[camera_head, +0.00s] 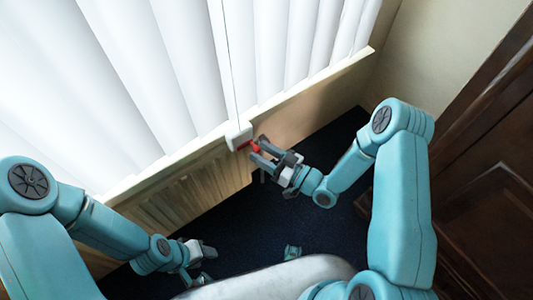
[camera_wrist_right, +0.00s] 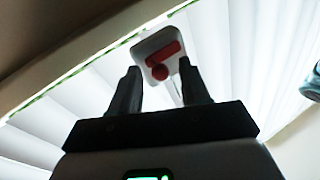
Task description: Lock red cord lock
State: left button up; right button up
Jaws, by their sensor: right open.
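The red cord lock (camera_head: 249,146) is a small red lever on a white housing (camera_head: 238,136) at the window sill's edge. My right gripper (camera_head: 257,152) is open beside the red lever, with its fingers pointing at it. In the right wrist view the red cord lock (camera_wrist_right: 160,60) shows as a bar with a round knob, beyond and between the two dark fingertips (camera_wrist_right: 158,70). Whether a finger touches it cannot be told. My left gripper (camera_head: 205,263) is low at the lower left, away from the lock; its opening is unclear.
White vertical blinds (camera_head: 150,70) hang behind the sill, and a thin cord (camera_head: 226,70) runs down to the housing. A wood-slatted panel (camera_head: 190,195) is below the sill. A dark wooden door or cabinet (camera_head: 490,190) stands at the right. Dark blue floor (camera_head: 255,220) is open between the arms.

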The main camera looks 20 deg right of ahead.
jog(key=v, duration=1.6)
jog(key=shift+s, duration=0.2)
jog(key=shift+r, duration=0.15)
